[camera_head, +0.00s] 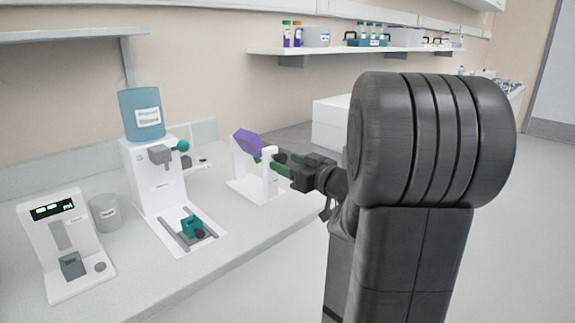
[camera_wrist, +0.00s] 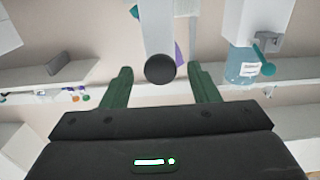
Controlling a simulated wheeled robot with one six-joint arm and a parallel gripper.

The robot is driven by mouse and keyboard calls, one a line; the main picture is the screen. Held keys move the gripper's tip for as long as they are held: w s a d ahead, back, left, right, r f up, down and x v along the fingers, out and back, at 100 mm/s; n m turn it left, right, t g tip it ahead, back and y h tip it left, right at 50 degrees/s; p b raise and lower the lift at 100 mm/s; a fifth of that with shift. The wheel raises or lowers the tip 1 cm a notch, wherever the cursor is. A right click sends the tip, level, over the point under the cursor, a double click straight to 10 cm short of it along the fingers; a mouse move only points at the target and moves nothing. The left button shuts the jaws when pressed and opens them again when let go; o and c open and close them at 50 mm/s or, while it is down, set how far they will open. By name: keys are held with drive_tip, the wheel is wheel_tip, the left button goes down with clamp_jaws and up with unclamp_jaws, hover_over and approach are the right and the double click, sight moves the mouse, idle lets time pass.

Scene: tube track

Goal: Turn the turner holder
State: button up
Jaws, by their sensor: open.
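The turner is a white stand (camera_head: 245,186) on the bench with a tilted purple holder (camera_head: 247,142) at its top. A black round knob (camera_head: 281,157) sticks out on the side facing my arm. My gripper (camera_head: 277,164) is at this knob. In the wrist view, my gripper (camera_wrist: 160,72) has its green fingers apart, one on each side of the black knob (camera_wrist: 160,68), with gaps showing on both sides. A white upright part (camera_wrist: 157,25) is behind the knob, with a sliver of the purple holder (camera_wrist: 178,53). Most of the holder is hidden there.
A white dispenser (camera_head: 150,178) with a blue bottle (camera_head: 141,115) stands left of the turner. Farther left are a grey cup (camera_head: 105,212) and a white device with a display (camera_head: 60,240). A wall shelf (camera_head: 345,50) with bottles is behind. Bench space in front of the turner is clear.

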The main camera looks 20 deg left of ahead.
drive_tip(key=shift+w+a, duration=0.15)
drive_tip(key=shift+a, duration=0.3)
drive_tip(key=c, duration=1)
drive_tip(key=shift+o, duration=0.2)
